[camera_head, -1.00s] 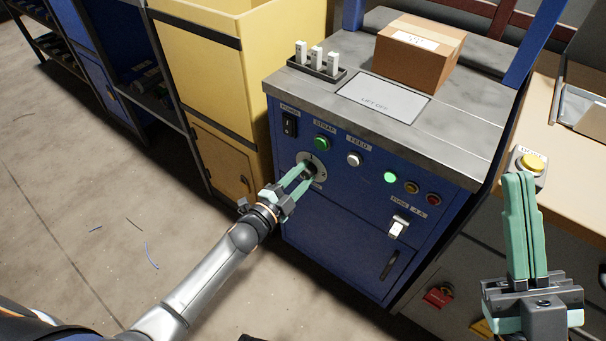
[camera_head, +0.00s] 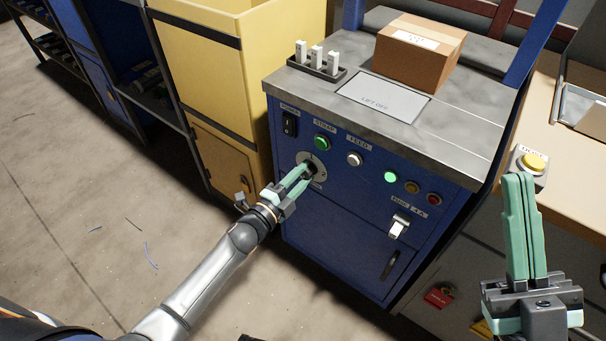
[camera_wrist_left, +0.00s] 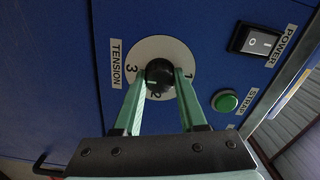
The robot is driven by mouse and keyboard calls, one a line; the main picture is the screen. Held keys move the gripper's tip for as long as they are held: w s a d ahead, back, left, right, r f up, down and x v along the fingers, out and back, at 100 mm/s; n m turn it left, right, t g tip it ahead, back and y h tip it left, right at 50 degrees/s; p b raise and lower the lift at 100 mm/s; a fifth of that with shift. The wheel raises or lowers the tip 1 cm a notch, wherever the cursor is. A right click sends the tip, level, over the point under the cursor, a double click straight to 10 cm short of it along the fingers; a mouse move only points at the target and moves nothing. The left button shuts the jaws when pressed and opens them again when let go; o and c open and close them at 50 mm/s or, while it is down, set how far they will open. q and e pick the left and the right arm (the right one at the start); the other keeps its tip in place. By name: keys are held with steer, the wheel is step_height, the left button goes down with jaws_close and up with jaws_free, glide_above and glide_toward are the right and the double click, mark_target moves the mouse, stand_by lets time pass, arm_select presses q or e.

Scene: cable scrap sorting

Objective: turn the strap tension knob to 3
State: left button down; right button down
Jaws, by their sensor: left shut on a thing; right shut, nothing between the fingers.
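The strap tension knob is a round black knob (camera_wrist_left: 159,76) on a pale dial plate (camera_wrist_left: 133,57) marked 1, 2 and 3, beside the TENSION label, in the left wrist view. A light mark on the knob is too small to read surely. My left gripper (camera_wrist_left: 163,84) is shut on the knob, one green finger on each side. In the head view, the left gripper (camera_head: 306,170) reaches the dial plate (camera_head: 321,172) on the blue machine front, and its fingers partly hide the knob. My right gripper (camera_head: 519,176) is shut and empty at the right, away from the panel.
The blue machine's panel also carries a POWER switch (camera_head: 290,124), green STRAP button (camera_head: 322,142), white FEED button (camera_head: 354,159), lit green lamp (camera_head: 390,177) and white-handled fuse switch (camera_head: 399,226). A cardboard box (camera_head: 418,52) sits on top. A yellow button (camera_head: 534,162) stands behind the right gripper.

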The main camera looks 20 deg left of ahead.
arm_select(q)
steer(key=shift+c, duration=2.3)
jaws_free()
steer(key=p+v, duration=0.2)
steer(key=v, duration=1)
steer(key=shift+s+p, duration=0.25)
steer(key=shift+p, duration=0.1)
arm_select(e)
steer(key=shift+w+d+m+h, duration=0.25)
steer(key=shift+w+m+h, duration=0.7)
steer(key=shift+h, duration=0.25)
arm_select(q)
steer(key=shift+r, duration=0.1)
arm_select(e)
steer(key=shift+r, duration=0.15)
